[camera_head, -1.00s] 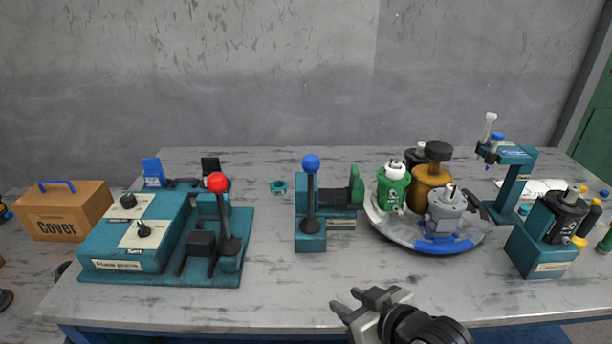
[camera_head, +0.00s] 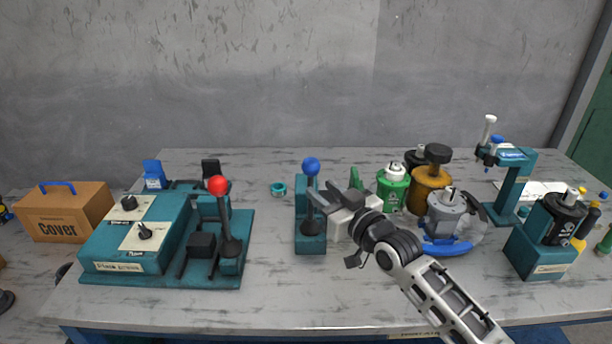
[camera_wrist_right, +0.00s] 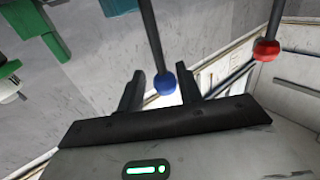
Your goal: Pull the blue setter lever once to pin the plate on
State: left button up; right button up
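The blue setter lever (camera_head: 311,166) has a blue ball on a dark upright rod. It stands on a teal setter base (camera_head: 311,243) at the middle of the table. My right gripper (camera_head: 319,196) is open at the right side of the lever, with its fingers near the rod below the ball. In the right wrist view the blue ball (camera_wrist_right: 165,83) shows between the two open fingers of my right gripper (camera_wrist_right: 161,88). I cannot tell whether a finger touches it. My left gripper is not in view.
A red-knobbed lever (camera_head: 217,186) stands on a teal machine at left; its red ball also shows in the wrist view (camera_wrist_right: 267,50). The front table strip is clear.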

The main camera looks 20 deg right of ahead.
aim_at(313, 184)
jog(key=x, duration=0.7)
jog(key=shift+f, duration=0.1)
grip_shut()
